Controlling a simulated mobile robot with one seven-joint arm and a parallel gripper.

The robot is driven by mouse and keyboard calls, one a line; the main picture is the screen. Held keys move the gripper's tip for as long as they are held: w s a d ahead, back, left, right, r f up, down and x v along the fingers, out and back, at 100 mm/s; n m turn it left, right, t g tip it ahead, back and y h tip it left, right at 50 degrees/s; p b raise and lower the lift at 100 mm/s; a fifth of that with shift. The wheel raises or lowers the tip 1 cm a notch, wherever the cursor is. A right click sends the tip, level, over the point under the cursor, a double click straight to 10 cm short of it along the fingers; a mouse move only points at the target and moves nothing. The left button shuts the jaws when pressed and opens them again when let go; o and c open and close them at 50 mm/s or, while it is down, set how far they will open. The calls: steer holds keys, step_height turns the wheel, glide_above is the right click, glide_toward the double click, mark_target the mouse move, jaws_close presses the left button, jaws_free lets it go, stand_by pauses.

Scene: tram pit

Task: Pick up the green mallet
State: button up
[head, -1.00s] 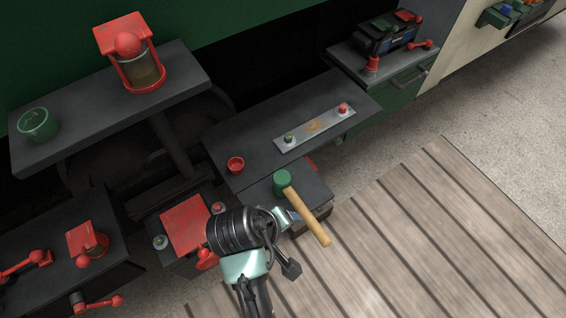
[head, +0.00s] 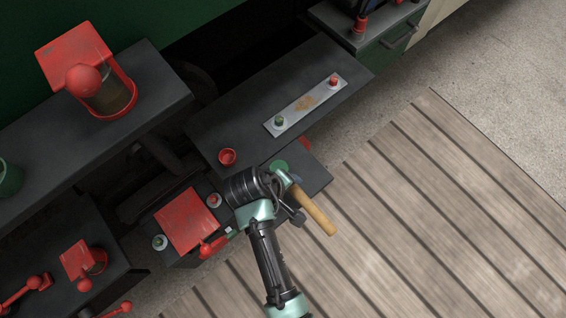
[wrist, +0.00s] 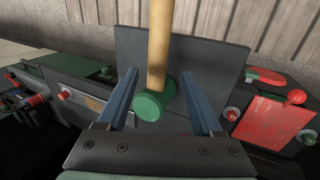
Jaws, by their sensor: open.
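The green mallet has a green head and a pale wooden handle (head: 314,210). It lies on a dark block (head: 314,176) below the dark shelf, its handle reaching out over the block's edge towards the planks. My gripper (wrist: 160,92) is open in the wrist view. The mallet (wrist: 155,98) shows between the two blue fingers, with its head low and its handle rising to the top edge. I cannot tell whether the fingers touch it. In the head view my wrist partly hides the mallet's head.
A red-topped box (head: 186,221) stands left of my arm. Wooden planks (head: 420,200) at the right are clear.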

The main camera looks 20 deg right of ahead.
mark_target(293, 189)
steer(key=x, duration=0.5)
steer(key=shift+s+d, duration=0.1)
steer(key=shift+d, duration=0.1)
jaws_close()
stand_by(1.2)
